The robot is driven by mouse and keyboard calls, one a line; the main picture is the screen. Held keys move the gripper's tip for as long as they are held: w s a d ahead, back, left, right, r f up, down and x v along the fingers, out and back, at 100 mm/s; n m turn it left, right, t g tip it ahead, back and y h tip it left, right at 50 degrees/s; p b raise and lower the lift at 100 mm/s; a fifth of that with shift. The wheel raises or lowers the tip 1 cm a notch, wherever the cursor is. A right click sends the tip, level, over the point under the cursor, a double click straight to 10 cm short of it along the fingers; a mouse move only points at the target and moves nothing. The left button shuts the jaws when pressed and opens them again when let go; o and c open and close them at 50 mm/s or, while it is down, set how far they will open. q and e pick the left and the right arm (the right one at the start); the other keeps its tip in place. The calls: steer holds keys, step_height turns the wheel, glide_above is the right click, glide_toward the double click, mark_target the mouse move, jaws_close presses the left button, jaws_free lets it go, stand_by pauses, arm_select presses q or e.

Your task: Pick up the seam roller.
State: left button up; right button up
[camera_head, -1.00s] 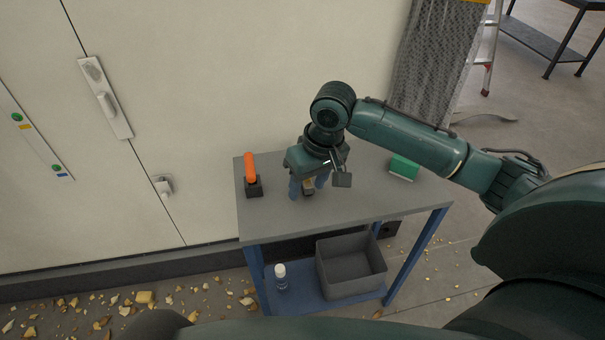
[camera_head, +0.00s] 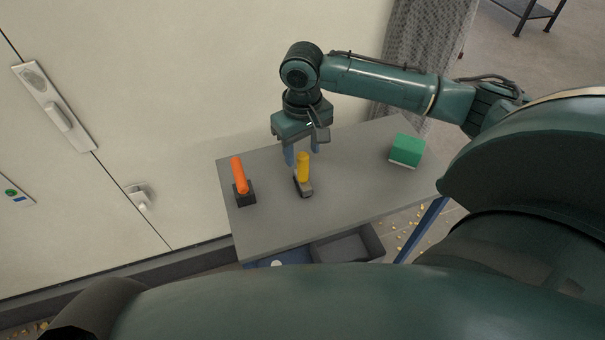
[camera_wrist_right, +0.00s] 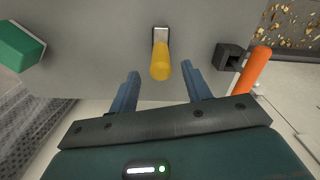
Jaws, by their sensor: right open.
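A tool with a yellow handle (camera_head: 303,170) and a grey and black head stands on the grey table; it looks like the seam roller. In the right wrist view its yellow handle (camera_wrist_right: 161,66) points toward me, between and just beyond the fingertips. My right gripper (camera_head: 302,153) is open and empty, just behind and above the handle; its blue fingers also show in the right wrist view (camera_wrist_right: 161,76). No contact with the tool is visible. My left gripper is out of view.
An orange-handled tool (camera_head: 238,175) in a dark block stands left of the yellow one. A green block (camera_head: 406,150) with a pale base sits at the table's right. The grey table top (camera_head: 350,185) is clear between them. A wall with handles rises behind. A grey bin (camera_head: 374,240) is below.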

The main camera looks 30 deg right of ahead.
steer(key=f, duration=0.5)
steer(key=shift+s+a+f, duration=0.1)
steer(key=shift+s+f, duration=0.1)
steer(key=shift+f, duration=0.15)
jaws_close()
